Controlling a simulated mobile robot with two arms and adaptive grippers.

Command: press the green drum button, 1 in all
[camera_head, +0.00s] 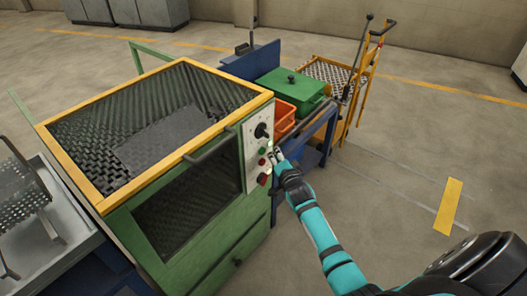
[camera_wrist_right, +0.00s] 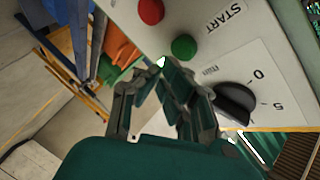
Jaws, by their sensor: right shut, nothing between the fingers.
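The green button (camera_wrist_right: 183,46) sits on a pale control panel (camera_wrist_right: 285,55), near the word START, between a red button (camera_wrist_right: 151,11) and a black timer knob (camera_wrist_right: 236,100). In the head view the panel (camera_head: 252,178) is on the right side of a green machine. My right gripper (camera_head: 274,157) is shut and empty, its fingertips close to the panel. In the right wrist view the fingertips (camera_wrist_right: 160,63) are just beside the green button; I cannot tell whether they touch the panel. My left gripper is not in view.
The green machine (camera_head: 190,240) has a yellow-framed mesh top and a front handle. Behind it stand a blue bench (camera_head: 318,132), an orange bin (camera_head: 284,118), a green lidded box (camera_head: 290,85) and a yellow trolley (camera_head: 365,85). The floor to the right is open.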

